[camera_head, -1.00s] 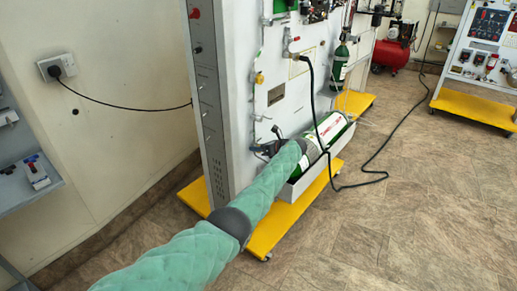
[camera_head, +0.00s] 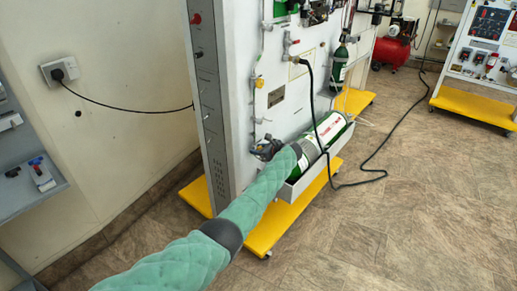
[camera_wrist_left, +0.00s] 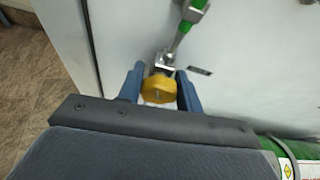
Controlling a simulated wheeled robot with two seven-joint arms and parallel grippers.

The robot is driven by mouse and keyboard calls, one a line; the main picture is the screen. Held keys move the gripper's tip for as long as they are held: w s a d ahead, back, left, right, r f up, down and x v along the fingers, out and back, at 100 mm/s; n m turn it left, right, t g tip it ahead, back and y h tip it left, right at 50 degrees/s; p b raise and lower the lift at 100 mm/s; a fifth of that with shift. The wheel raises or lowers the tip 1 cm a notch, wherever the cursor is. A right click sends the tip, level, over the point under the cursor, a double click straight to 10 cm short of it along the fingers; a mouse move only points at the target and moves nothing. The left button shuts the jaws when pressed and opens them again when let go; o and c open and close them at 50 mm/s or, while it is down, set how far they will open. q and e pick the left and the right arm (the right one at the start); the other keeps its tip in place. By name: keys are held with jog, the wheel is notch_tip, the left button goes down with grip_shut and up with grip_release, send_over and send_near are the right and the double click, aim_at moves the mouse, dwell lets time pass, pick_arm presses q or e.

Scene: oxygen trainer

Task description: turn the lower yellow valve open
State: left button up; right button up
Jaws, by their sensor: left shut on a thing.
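The lower yellow valve (camera_wrist_left: 158,88) is a round knob on a metal fitting of the white panel, with a green-marked pipe (camera_wrist_left: 183,30) running up from it. In the left wrist view the blue fingers of my left gripper (camera_wrist_left: 159,76) stand on both sides of the knob, shut on it. In the head view my left gripper (camera_head: 263,147) is low against the panel (camera_head: 238,95), and the lower valve is hidden by it. Another yellow valve (camera_head: 259,82) shows higher on the panel. My right gripper is not in view.
A green cylinder (camera_head: 325,130) lies in a tray beside my left forearm. A black hose (camera_head: 313,105) hangs in front of the panel and runs across the floor. The panel stands on a yellow base (camera_head: 285,222). Open floor (camera_head: 400,200) is at the right.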

pick_arm(q)
jog(key=o, duration=1)
jog(key=shift+d, duration=0.1)
jog(key=v, duration=0.7)
jog(key=shift+s+d+r, duration=0.15)
jog(key=shift+s+d, duration=0.05)
jog(key=shift+d, duration=0.05)
